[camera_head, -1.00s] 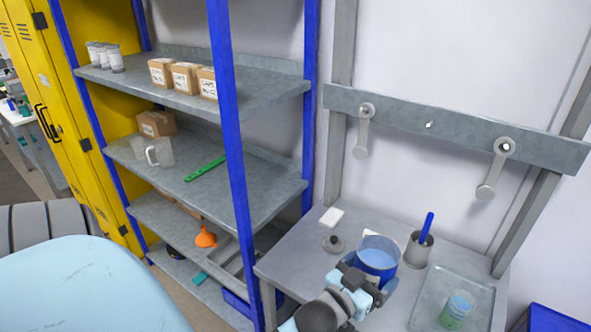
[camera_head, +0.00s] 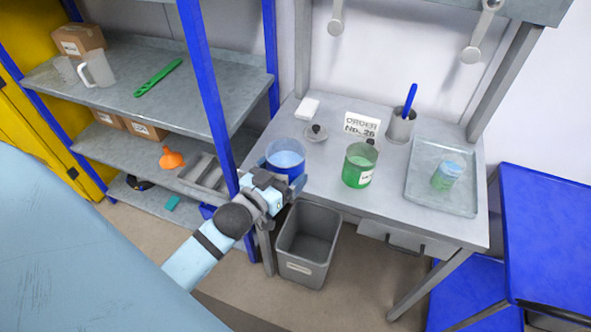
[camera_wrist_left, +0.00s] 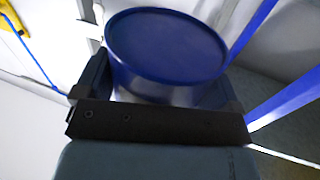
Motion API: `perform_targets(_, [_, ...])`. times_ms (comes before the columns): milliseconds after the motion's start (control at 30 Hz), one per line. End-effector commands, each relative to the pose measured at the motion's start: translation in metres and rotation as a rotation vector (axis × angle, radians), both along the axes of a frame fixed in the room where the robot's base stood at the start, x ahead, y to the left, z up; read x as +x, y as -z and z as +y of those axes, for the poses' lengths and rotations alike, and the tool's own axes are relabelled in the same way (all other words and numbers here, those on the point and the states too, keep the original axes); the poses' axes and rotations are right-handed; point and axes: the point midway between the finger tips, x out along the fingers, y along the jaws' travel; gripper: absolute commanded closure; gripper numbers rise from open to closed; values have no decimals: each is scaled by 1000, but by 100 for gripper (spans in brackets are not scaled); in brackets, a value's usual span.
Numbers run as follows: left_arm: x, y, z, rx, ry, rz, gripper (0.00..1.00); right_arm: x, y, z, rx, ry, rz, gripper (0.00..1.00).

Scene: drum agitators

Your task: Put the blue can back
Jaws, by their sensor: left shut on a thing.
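The blue can (camera_head: 286,163) has an open top showing pale blue contents and appears at the left end of the workbench (camera_head: 300,195), beside the shelf's front post. My left gripper (camera_head: 272,186) is shut on it from the front. In the left wrist view the blue can (camera_wrist_left: 165,50) fills the space between the fingers of the gripper (camera_wrist_left: 160,100), its round blue end toward the camera. I cannot tell whether the can touches the bench or hangs above it. My right gripper is not in view.
A blue-posted shelf rack (camera_head: 215,95) stands left, with free room on its middle shelf. On the bench are a green can (camera_head: 360,165), a cup with a blue-handled tool (camera_head: 400,126), an order card (camera_head: 361,126) and a tray (camera_head: 425,195). A grey bin (camera_head: 308,245) stands below.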

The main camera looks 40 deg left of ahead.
Motion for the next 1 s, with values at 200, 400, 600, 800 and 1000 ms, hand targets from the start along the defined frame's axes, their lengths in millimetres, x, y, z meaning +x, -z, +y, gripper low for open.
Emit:
perform_targets(200, [-22,76,43,2,24,-3,50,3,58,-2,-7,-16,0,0])
perform_targets(400, [-34,103,69,-1,35,-11,50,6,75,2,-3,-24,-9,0])
perform_targets(600, [-31,108,77,-4,39,-16,50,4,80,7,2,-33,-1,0])
perform_targets(800, [7,105,74,-4,39,-19,50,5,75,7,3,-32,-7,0])
perform_targets(1000, [56,105,71,-4,38,-19,50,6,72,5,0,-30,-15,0])
